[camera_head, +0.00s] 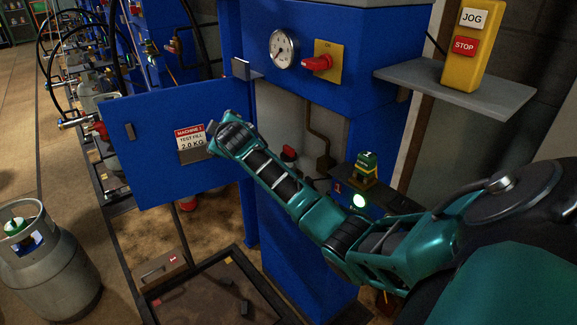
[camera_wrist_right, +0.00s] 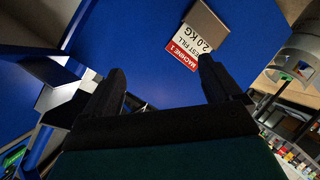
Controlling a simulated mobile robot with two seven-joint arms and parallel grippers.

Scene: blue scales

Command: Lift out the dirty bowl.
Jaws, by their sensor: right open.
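I cannot make out a dirty bowl in either view. A blue cabinet (camera_head: 285,215) stands open in the middle of the head view. Its blue door (camera_head: 145,150) is swung out to the left, with a red and white label (camera_head: 190,137) reading "Machine 1, test fill 2.0 kg". My right arm reaches across the cabinet opening from the right and hides part of the inside. My right gripper (camera_wrist_right: 160,85) is open, with nothing between its fingers, and faces the inner side of the door near the label (camera_wrist_right: 187,48). My left gripper is not in view.
Inside the cabinet are a small red-topped part (camera_head: 289,153) and a bent pipe (camera_head: 318,140). A gauge (camera_head: 282,48) and red knob (camera_head: 317,63) sit above. A grey shelf (camera_head: 490,98) carries a yellow jog/stop box (camera_head: 465,50). A gas cylinder (camera_head: 48,270) stands at left.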

